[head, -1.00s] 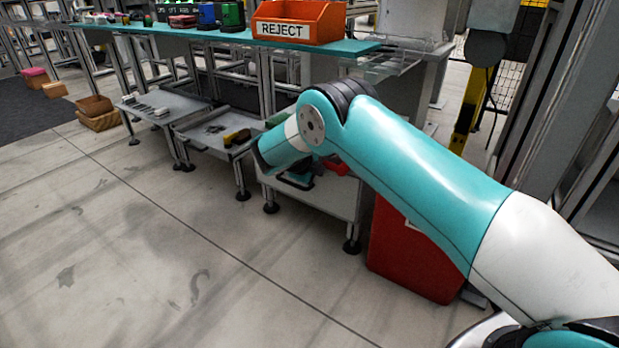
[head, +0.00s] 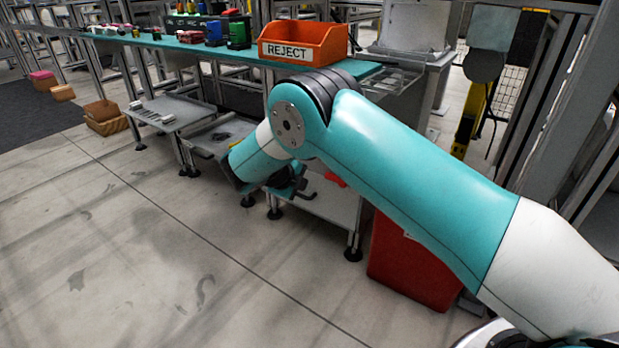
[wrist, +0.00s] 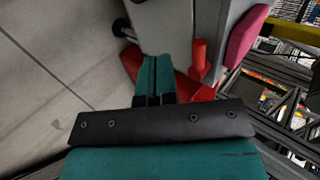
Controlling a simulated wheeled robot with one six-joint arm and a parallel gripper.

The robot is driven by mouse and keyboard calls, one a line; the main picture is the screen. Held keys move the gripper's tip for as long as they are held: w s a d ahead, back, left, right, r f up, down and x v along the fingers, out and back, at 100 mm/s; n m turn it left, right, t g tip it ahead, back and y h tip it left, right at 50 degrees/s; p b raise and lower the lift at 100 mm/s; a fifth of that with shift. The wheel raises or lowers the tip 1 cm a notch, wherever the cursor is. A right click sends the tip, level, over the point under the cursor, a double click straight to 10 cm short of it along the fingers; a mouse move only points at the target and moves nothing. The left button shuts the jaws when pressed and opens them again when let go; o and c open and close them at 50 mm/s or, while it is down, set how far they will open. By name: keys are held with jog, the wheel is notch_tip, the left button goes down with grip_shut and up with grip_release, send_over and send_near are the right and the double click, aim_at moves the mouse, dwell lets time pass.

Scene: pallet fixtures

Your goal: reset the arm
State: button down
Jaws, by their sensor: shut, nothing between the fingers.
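My gripper (wrist: 155,82) shows in the wrist view as two teal fingers side by side, shut and empty. Red surfaces lie beyond the fingertips, and I cannot tell the distance. In the head view my teal and white arm reaches from the lower right towards the carts below the bench. My gripper is mostly hidden there behind the forearm; only a dark part shows near the front cart.
An orange REJECT bin (head: 304,43) stands on the teal bench (head: 180,43). Low carts with grey trays (head: 171,112) stand in front of it. A red bin (head: 412,262) stands on the floor under my arm.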

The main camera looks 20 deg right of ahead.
jog(key=s+a+r+n+g+y+p, duration=0.1)
jog(key=s+r+n+y+p, duration=0.1)
jog(key=s+r+n, duration=0.4)
jog(key=s+a+r+n+g+y+p, duration=0.1)
jog(key=s+r+n+y+p, duration=0.2)
jog(key=r, duration=0.5)
jog(key=s+a+r+n+y+p, duration=0.1)
jog(key=s+a+r+n, duration=0.1)
jog(key=s+r+n, duration=0.35)
jog(key=s+a+r+n+g+y+p, duration=0.1)
jog(key=s+r+n+y+p, duration=0.1)
jog(key=s+r+n, duration=0.6)
jog(key=s+r+n+g+y+p, duration=0.1)
jog(key=s+r+n+y+p, duration=0.2)
jog(key=s+n, duration=0.5)
jog(key=s+a+r+n+g+y+p, duration=0.1)
jog(key=s+r+n+g+p, duration=0.1)
jog(key=s+r+n, duration=0.65)
notch_tip(320, 180, up, 34)
jog(key=s+m+p, duration=0.2)
jog(key=m+p, duration=0.1)
jog(key=p, duration=3.3)
jog(key=shift+s+d, duration=0.15)
jog(key=shift+d, duration=0.05)
jog(key=shift+f, duration=0.1)
